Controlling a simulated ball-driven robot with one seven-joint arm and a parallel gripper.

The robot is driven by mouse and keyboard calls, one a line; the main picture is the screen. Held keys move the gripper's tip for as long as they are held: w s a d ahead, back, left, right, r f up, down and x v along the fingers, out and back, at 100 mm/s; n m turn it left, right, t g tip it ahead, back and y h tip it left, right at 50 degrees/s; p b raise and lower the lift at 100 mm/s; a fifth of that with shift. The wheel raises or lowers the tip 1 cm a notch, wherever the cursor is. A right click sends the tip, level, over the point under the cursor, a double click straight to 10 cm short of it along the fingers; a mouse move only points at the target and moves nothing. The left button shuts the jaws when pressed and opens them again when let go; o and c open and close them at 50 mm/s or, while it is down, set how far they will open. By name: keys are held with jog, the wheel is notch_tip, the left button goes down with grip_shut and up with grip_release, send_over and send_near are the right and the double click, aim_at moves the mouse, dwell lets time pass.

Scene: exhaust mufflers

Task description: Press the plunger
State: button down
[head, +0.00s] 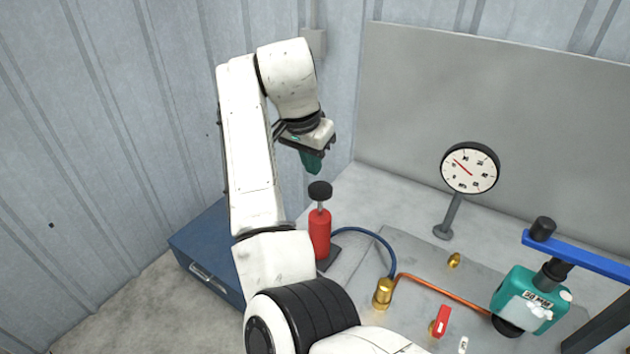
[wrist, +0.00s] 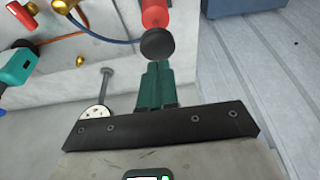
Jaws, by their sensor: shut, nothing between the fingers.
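The plunger is a black round knob (head: 320,190) on a thin metal rod, standing upright out of a red cylinder (head: 319,233) on the bench. The rod shows between knob and cylinder in the head view. My gripper (head: 312,165) has green fingers, shut and empty, pointing down just above and slightly left of the knob, apart from it in the head view. In the wrist view the shut fingertips (wrist: 157,66) appear just below the black knob (wrist: 157,44), with the red cylinder (wrist: 155,13) beyond. The exact gap between fingertips and knob is hard to judge.
A blue hose (head: 372,234) runs from the cylinder to a brass fitting (head: 383,292) and a copper pipe (head: 440,290). A dial gauge (head: 469,168), a red-handled valve (head: 441,320) and a teal pump (head: 528,300) stand to the right. A blue cabinet (head: 207,250) is on the left.

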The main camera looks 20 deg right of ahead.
jog(key=shift+v, duration=1.85)
